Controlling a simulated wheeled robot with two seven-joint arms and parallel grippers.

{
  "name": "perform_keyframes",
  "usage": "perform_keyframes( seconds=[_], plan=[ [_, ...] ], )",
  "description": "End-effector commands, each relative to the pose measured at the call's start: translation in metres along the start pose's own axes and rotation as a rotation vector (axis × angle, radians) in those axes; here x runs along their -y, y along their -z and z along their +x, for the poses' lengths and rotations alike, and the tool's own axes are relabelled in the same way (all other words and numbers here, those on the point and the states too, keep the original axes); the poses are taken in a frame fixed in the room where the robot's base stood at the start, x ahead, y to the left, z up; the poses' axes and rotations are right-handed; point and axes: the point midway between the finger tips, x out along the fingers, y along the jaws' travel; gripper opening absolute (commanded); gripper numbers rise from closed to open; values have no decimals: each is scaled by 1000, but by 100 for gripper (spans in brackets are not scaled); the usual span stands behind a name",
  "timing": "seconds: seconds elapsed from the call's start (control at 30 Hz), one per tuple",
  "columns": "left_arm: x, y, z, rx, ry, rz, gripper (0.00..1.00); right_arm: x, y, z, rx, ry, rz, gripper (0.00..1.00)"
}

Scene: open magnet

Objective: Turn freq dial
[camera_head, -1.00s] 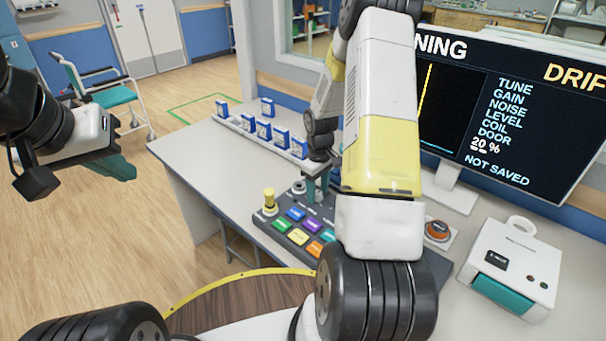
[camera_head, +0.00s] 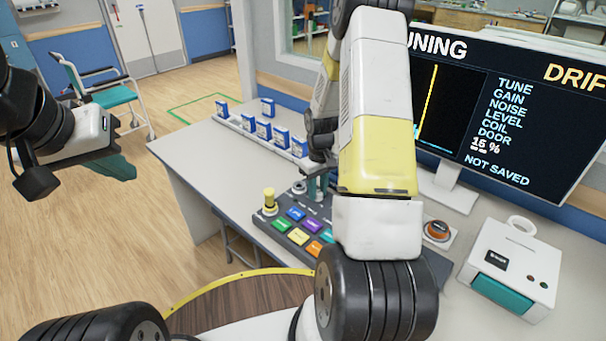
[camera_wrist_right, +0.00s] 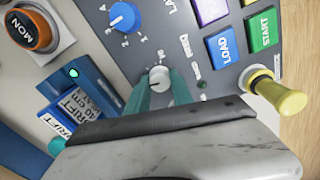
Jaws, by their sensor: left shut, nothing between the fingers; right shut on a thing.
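The control panel (camera_head: 268,222) lies on the desk, with coloured buttons and dials. In the right wrist view, a pale grey dial (camera_wrist_right: 159,78) sits between the teal fingertips of my right gripper (camera_wrist_right: 157,88), which is shut on it. A blue dial (camera_wrist_right: 124,16) sits apart from the fingers. In the head view my right gripper (camera_head: 316,187) is at the panel's far edge, its dial hidden. My left gripper (camera_head: 122,168) is shut and empty, left of the desk. The monitor (camera_head: 510,120) reads 15 %, NOT SAVED.
A yellow knob (camera_head: 269,200) stands on the panel's left corner. Several blue boxes (camera_head: 264,130) line a rack behind. An orange button (camera_head: 437,230) and a white box (camera_head: 508,268) are to the right. My right arm covers part of the panel and monitor.

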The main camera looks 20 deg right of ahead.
Motion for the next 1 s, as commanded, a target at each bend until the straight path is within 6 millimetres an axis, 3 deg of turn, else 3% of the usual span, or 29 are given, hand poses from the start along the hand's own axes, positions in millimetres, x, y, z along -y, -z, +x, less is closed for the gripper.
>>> perform_keyframes(
  seconds=[0.6, 1.0],
  plan=[
    [0, 0, 0, 0, 0, 0, 0, 0, 0, 0, 0, -1, 537, 0],
    [0, 0, 0, 0, 0, 0, 0, 0, 0, 0, 0, 0, 701, 0]
  ],
)
